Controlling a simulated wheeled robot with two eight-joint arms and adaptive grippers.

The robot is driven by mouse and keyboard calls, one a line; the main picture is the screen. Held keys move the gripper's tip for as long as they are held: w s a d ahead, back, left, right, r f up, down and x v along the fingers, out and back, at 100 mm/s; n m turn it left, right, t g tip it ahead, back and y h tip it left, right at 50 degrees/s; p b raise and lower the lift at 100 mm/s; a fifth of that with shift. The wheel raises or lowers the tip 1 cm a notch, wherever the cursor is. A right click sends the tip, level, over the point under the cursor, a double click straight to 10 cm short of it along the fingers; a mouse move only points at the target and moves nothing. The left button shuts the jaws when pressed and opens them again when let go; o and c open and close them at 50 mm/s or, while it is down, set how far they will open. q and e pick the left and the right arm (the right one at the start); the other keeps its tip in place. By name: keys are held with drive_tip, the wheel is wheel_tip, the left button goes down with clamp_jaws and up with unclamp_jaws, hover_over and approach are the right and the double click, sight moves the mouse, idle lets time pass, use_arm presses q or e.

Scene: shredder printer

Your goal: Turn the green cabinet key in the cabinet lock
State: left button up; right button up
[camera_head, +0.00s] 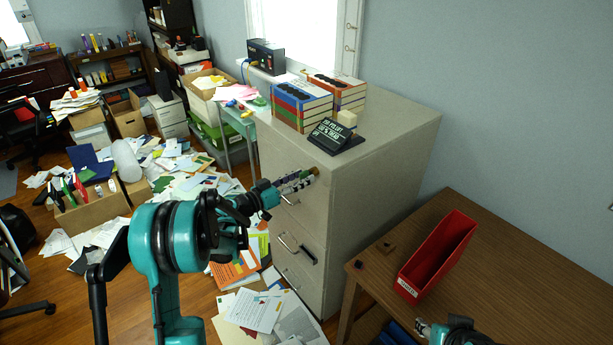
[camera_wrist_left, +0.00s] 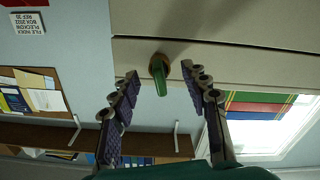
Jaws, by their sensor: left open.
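The green cabinet key (camera_wrist_left: 161,86) sits in the round brass cabinet lock (camera_wrist_left: 155,63) in the left wrist view. The lock is on the front of the beige filing cabinet (camera_head: 345,215), near its top; in the head view it is a small brass spot (camera_head: 315,171). My left gripper (camera_wrist_left: 160,71) is open, with its two fingers apart on either side of the key and clear space between. In the head view my left gripper (camera_head: 298,182) reaches the cabinet front and partly hides the key. My right gripper (camera_head: 424,328) shows only partly at the bottom edge.
A drawer handle (camera_head: 287,242) juts out below the lock. A red file holder (camera_head: 437,256) stands on the wooden table (camera_head: 495,285) at right. Papers cover the floor at left.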

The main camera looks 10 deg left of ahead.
sight(300, 178)
use_arm(q)
drive_tip(key=shift+b+v, duration=0.45)
drive_tip(key=shift+v, duration=2.55)
drive_tip(key=s+d+n+g+y, duration=0.2)
drive_tip(key=s+d+g+y, duration=0.25)
drive_tip(key=s+d, duration=0.75)
drive_tip(key=s+a+f+n+g+y, duration=0.1)
drive_tip(key=s+a+y, duration=0.1)
drive_tip(key=s, duration=0.8)
drive_tip(key=s+a+f+n+g+y, duration=0.1)
drive_tip(key=s+a+f+y, duration=0.1)
drive_tip(key=s, duration=0.8)
drive_tip(key=shift+s+a+f+y, duration=0.2)
drive_tip(key=shift+a+y, duration=0.5)
drive_tip(key=shift+y, duration=0.55)
